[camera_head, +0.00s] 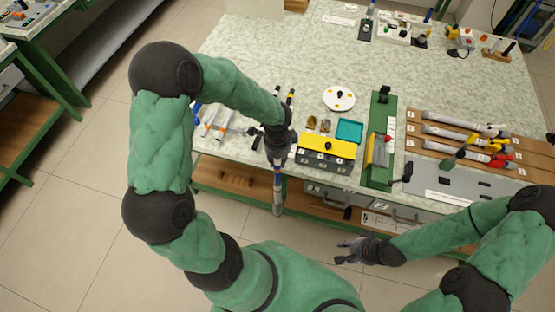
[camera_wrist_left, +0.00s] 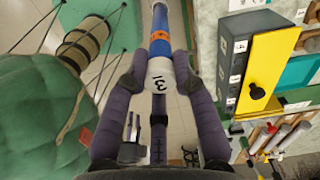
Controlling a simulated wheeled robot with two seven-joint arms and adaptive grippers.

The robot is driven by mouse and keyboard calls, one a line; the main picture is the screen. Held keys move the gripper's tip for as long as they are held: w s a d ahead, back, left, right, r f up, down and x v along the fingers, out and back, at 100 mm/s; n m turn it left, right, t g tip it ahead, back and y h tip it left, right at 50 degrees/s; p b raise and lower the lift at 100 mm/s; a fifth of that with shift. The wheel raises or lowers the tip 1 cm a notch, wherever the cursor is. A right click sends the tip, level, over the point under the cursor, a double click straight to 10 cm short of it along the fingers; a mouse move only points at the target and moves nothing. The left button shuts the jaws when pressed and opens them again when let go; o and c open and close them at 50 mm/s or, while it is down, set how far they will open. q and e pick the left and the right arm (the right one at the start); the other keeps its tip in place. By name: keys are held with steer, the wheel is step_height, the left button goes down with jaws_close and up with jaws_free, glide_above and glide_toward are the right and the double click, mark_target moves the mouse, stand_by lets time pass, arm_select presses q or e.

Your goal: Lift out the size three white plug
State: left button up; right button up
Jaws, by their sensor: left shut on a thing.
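The white plug marked 3 (camera_wrist_left: 160,76) is between the fingers of my left gripper (camera_wrist_left: 160,82) in the left wrist view. A blue section with an orange band (camera_wrist_left: 160,42) continues from it, away from the gripper. In the head view my left gripper (camera_head: 277,160) is shut on this piece, and a long rod (camera_head: 278,195) hangs below it, just off the table's front edge. My right gripper (camera_head: 348,253) is empty, its fingers apart, in front of the table and away from the plug.
A dark box with a yellow top (camera_head: 327,143) stands right of my left gripper. A teal tray (camera_head: 350,131) and a white round plate (camera_head: 339,98) lie behind it. A green stand (camera_head: 380,140) and a rack of grey tools (camera_head: 460,130) stand further right.

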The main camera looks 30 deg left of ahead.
arm_select(q)
steer(key=shift+w+r, duration=0.1)
steer(key=shift+r, duration=0.6)
steer(key=s+d+r+p, duration=0.3)
steer(key=s+d+r, duration=0.4)
steer(key=s+r, duration=0.4)
steer(key=shift+s+d+r, duration=0.25)
steer(key=shift+s+d, duration=0.1)
steer(key=shift+s, duration=0.05)
steer(key=shift+w+f, duration=0.1)
